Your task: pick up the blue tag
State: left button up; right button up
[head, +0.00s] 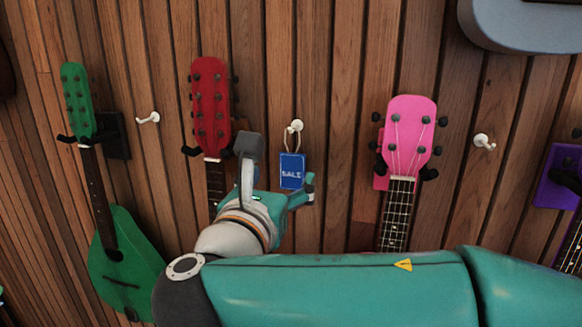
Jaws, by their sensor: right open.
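The blue tag (292,171) with "SALE" on it hangs by a thin loop from a white hook (296,126) on the wood wall, between the red and pink instruments. My right gripper (278,168) is open, with one dark finger up on the left of the tag and a teal finger at the tag's lower right. In the picture the tag shows between the fingers; I cannot tell whether they touch it or how far behind them it hangs. My left gripper is not in view.
A red-headed instrument (210,105) hangs close left of my gripper, partly hidden by it. A pink ukulele (408,135) hangs to the right, a green one (130,265) at far left. Bare hooks (150,118) and (483,141) stick out. A grey-blue body (520,25) is at top right.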

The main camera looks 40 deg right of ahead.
aim_at(292, 164)
jog(key=x, duration=0.3)
jog(key=shift+f+p+x, duration=0.15)
jog(key=shift+p+x, duration=0.3)
jog(key=shift+x, duration=0.85)
jog(key=shift+f+p+x, duration=0.1)
jog(key=shift+p+x, duration=0.3)
jog(key=shift+x, duration=0.95)
jog(key=shift+w+a, duration=0.1)
jog(key=shift+a, duration=0.05)
jog(key=shift+c, duration=0.2)
jog(key=c, duration=0.9)
